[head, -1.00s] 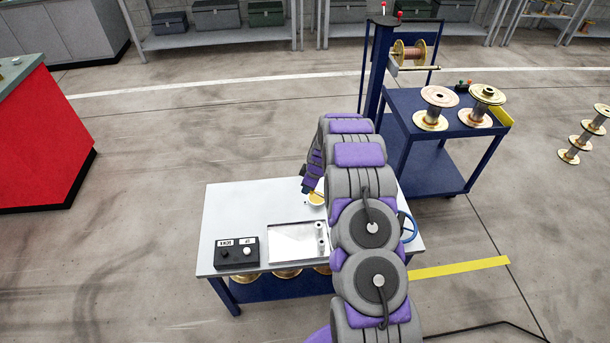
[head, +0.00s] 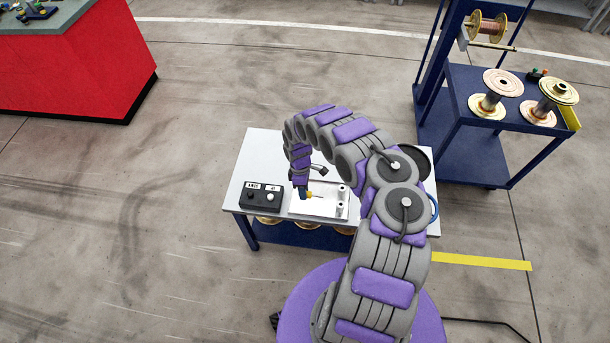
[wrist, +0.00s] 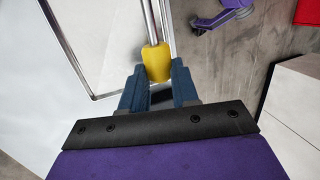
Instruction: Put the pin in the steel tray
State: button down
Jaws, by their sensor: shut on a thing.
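The pin has a yellow handle (wrist: 156,62) and a thin steel rod (wrist: 151,20). My gripper (wrist: 157,85) is shut on the yellow handle, with the rod pointing away from it. In the head view my gripper (head: 305,190) and the yellow handle (head: 310,194) appear over the steel tray (head: 303,208), which lies on the white-topped table. In the wrist view the shiny tray rim (wrist: 68,55) runs beneath and around the pin. I cannot tell whether the pin touches the tray.
Two small grey cylinders (head: 342,209) stand at the tray's right side. A black control box (head: 263,196) with two knobs sits left of the tray. A blue cart (head: 482,150) with spools stands at the back right. A red cabinet (head: 90,70) is at the far left.

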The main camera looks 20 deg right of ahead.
jog(key=shift+s+a+f, duration=0.1)
jog(key=shift+a+f, duration=0.15)
jog(key=shift+a, duration=0.1)
notch_tip(320, 180, down, 6)
jog(key=b, duration=0.5)
jog(key=shift+d+r+b, duration=0.15)
jog(key=shift+r+b, duration=0.1)
jog(key=shift+b, duration=0.05)
jog(key=shift+a+f+b, duration=0.2)
jog(key=shift+f+b, duration=0.85)
jog(key=c, duration=0.8)
grip_release()
jog(key=shift+d+r, duration=0.1)
jog(key=p+v, duration=0.3)
jog(key=v, duration=1.4)
jog(key=shift+r+p, duration=0.1)
jog(key=shift+p, duration=0.25)
